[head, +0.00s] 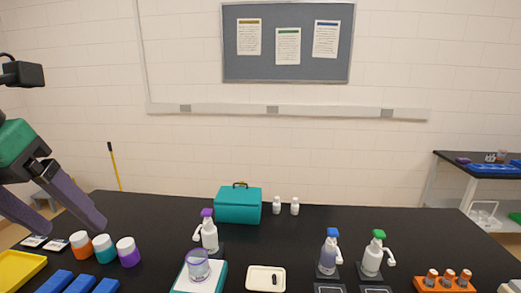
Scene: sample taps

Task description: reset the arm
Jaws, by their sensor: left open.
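My left gripper (72,226) hangs at the left edge of the head view, its two dark fingers spread apart and empty. I cannot tell how high above the table the fingertips are. My right gripper is out of view.
Bottles with purple (208,232), blue (329,252) and green (373,254) tops stand on the table. A clear cup (198,266) sits on a teal-edged device. A teal box (239,207) is at the back.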

